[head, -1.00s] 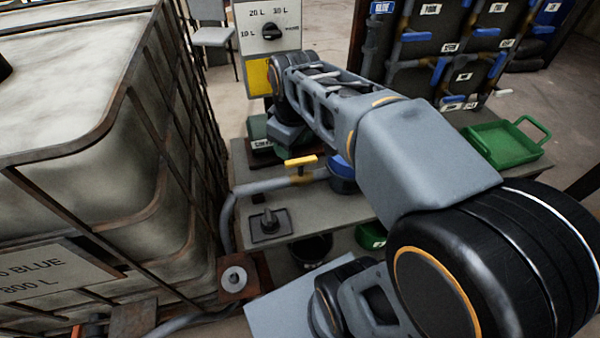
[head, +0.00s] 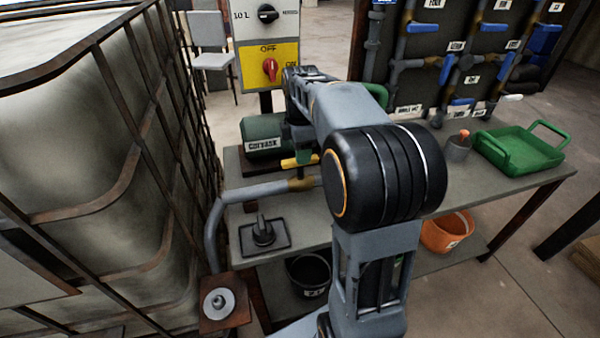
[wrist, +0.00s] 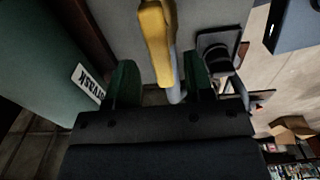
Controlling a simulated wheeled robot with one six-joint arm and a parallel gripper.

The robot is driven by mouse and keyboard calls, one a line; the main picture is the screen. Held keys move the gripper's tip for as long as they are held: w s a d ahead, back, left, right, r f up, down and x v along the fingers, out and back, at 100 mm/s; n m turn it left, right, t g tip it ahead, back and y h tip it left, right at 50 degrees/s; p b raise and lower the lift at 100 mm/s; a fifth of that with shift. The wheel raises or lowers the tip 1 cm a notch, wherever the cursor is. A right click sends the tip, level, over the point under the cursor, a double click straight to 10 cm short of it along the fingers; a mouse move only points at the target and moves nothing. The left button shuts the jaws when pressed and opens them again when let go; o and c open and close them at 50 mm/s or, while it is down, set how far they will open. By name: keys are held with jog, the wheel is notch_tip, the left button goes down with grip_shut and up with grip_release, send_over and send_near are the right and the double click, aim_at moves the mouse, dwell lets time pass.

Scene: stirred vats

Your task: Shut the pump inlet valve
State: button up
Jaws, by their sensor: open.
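The valve's yellow lever handle (head: 300,161) sits on the grey pipe (head: 252,192) beside the green pump (head: 262,137). In the head view it lies roughly along the pipe. In the wrist view the yellow handle (wrist: 157,35) stands between and beyond the green fingertips of my gripper (wrist: 161,85). The fingers are open, with a gap on each side of it; I see no contact. The pump's labelled green side (wrist: 40,65) fills the left of the wrist view. My arm hides most of my gripper in the head view.
A caged tank (head: 90,150) stands close on the left. A switch panel (head: 268,62) rises behind the pump. A green tray (head: 522,148) lies at the bench's right end.

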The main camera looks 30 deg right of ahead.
aim_at(300, 175)
jog(key=shift+f+b, duration=0.7)
jog(key=shift+f, duration=2.4)
grip_shut()
